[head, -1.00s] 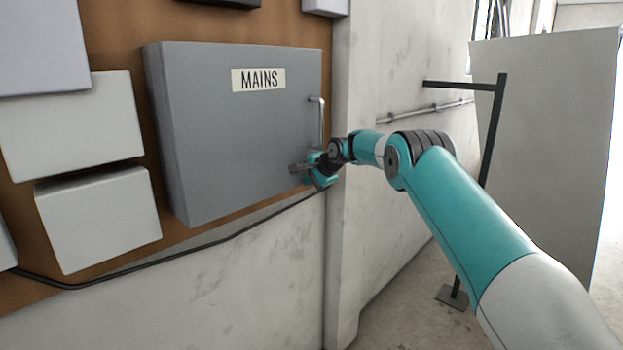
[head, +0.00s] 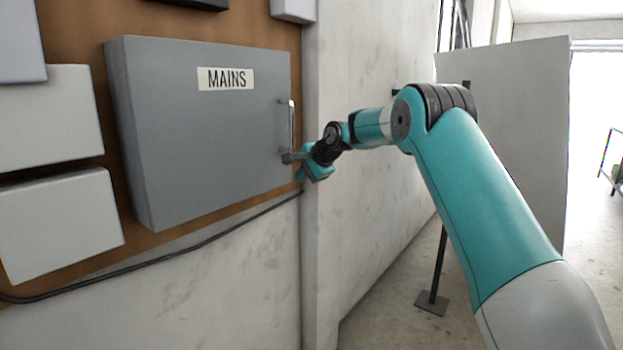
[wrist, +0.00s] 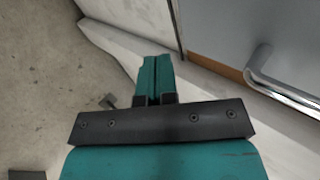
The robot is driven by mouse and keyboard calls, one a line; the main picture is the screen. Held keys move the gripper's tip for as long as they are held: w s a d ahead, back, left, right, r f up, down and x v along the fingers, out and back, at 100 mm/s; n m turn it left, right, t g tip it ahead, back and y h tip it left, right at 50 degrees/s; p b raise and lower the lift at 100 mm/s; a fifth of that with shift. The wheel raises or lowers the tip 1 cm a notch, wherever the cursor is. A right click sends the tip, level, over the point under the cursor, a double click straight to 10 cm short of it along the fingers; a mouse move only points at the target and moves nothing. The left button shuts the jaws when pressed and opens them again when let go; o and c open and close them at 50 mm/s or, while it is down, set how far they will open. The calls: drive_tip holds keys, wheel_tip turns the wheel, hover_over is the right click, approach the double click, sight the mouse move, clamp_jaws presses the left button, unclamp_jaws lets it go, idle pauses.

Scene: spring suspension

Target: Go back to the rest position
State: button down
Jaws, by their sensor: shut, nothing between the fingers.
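My gripper (head: 292,160) is in front of the lower right edge of the grey MAINS cabinet (head: 200,140) in the head view. The cabinet door is closed, with a vertical metal handle (head: 291,124) at its right edge, just above my gripper. In the wrist view my gripper's fingers (wrist: 156,75) are together with nothing between them. The handle (wrist: 262,68) is to their right in that view, apart from them.
Pale boxes (head: 55,215) are at the left on the brown board (head: 82,95). A black cable (head: 180,255) runs below the cabinet. A grey panel (head: 510,130) stands at the right with its foot (head: 432,303) on the floor. Floor shows beyond it.

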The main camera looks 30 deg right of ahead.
drive_tip(key=s+a+r+n+g+y, duration=0.1)
drive_tip(key=s+a+r+n+g, duration=0.1)
drive_tip(key=s+a+n, duration=0.55)
drive_tip(key=s+a+r+n+g+y, duration=0.1)
drive_tip(key=s+a+r+n+g, duration=0.1)
drive_tip(key=s+a, duration=1)
drive_tip(key=s+a+f+n+g, duration=0.1)
drive_tip(key=s+n, duration=0.3)
drive_tip(key=s, duration=0.6)
drive_tip(key=s+a+f+n+g, duration=0.2)
drive_tip(key=s+f+n, duration=0.1)
drive_tip(key=s, duration=0.7)
drive_tip(key=s+a+f+n+g, duration=0.1)
drive_tip(key=s+n, duration=0.4)
drive_tip(key=s, duration=0.5)
drive_tip(key=shift+s+a+f+g+b, duration=0.3)
drive_tip(key=shift+a+f+g, duration=0.1)
drive_tip(key=shift+a+f, duration=0.4)
